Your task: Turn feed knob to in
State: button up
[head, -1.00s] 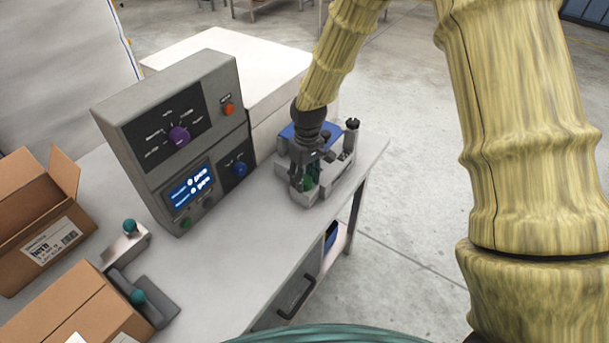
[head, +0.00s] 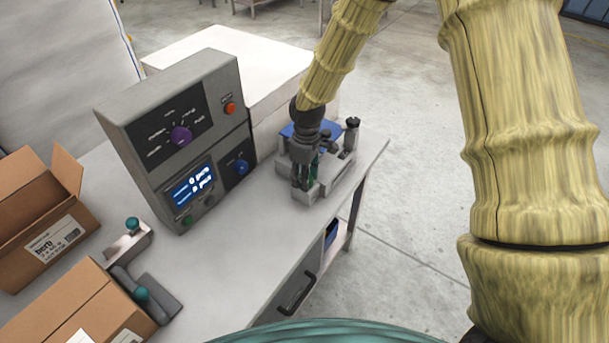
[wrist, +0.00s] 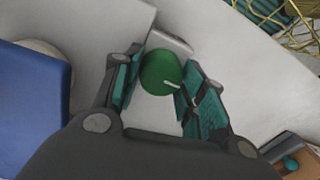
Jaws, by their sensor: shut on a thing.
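A green round knob (wrist: 160,72) with a white pointer line sits between my fingers in the wrist view. Its pointer is toward the lower right of its face. My gripper (wrist: 163,82) is shut on it, one teal-padded finger on each side. In the head view my gripper (head: 301,188) points down at the near end of a small grey device (head: 340,175) with a blue top, and the fingers mostly hide the knob. Any markings around the knob are not readable.
A grey console (head: 215,80) with a purple dial (head: 181,135), blue knob (head: 241,168) and orange button (head: 230,108) stands left of my gripper. The bench front (head: 235,265) is clear.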

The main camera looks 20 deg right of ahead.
jog(key=o, duration=1)
jog(key=shift+o, duration=0.2)
jog(key=shift+m, duration=0.3)
